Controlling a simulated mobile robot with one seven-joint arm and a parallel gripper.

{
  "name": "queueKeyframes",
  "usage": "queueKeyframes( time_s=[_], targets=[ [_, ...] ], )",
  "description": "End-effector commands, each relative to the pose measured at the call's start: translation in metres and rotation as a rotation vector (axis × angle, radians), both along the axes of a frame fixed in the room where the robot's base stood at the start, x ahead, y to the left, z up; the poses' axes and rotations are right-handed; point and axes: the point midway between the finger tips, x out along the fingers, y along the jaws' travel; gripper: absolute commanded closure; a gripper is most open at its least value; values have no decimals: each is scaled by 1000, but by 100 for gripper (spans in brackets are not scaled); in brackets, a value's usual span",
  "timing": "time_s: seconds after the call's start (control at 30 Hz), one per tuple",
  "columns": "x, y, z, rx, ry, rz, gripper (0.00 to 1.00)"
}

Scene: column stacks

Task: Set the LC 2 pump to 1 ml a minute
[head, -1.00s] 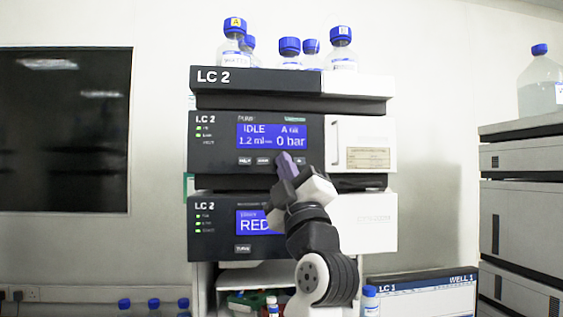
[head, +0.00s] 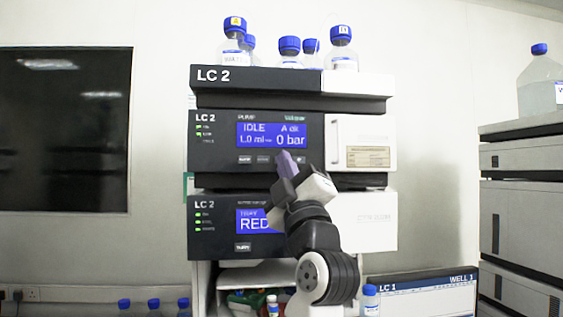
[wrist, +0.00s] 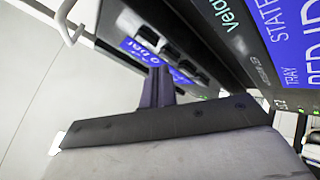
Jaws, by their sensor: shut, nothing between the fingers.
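The LC 2 pump (head: 220,155) is the upper dark-fronted module of the LC 2 stack in the head view. Its blue screen (head: 260,141) reads IDLE, 1.0 ml and 0 bar. A row of small buttons (head: 246,160) sits below the screen, and the right-hand ones are partly hidden by my gripper. My gripper (head: 287,160) is shut and empty, with its purple fingertips at the right part of the button row. Whether they touch a button cannot be told. In the wrist view the shut fingers (wrist: 157,86) point toward the button row, and the pump screen (wrist: 140,50) is partly visible.
Below the pump is another LC 2 module (head: 215,225) whose screen starts with RED, partly covered by my arm. Blue-capped bottles (head: 340,48) stand on top of the stack. A pale door handle (wrist: 68,22) stands out near my gripper in the wrist view.

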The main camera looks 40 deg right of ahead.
Motion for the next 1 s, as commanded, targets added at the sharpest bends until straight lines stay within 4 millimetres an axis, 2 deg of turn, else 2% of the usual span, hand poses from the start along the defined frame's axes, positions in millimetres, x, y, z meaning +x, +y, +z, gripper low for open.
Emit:
queueKeyframes(
  time_s=[0.47, 1.0],
  targets=[
    [-8, 5, 0, 0, 0, -1, 100],
    [-48, 29, -1, -2, 0, -2, 100]
  ],
)
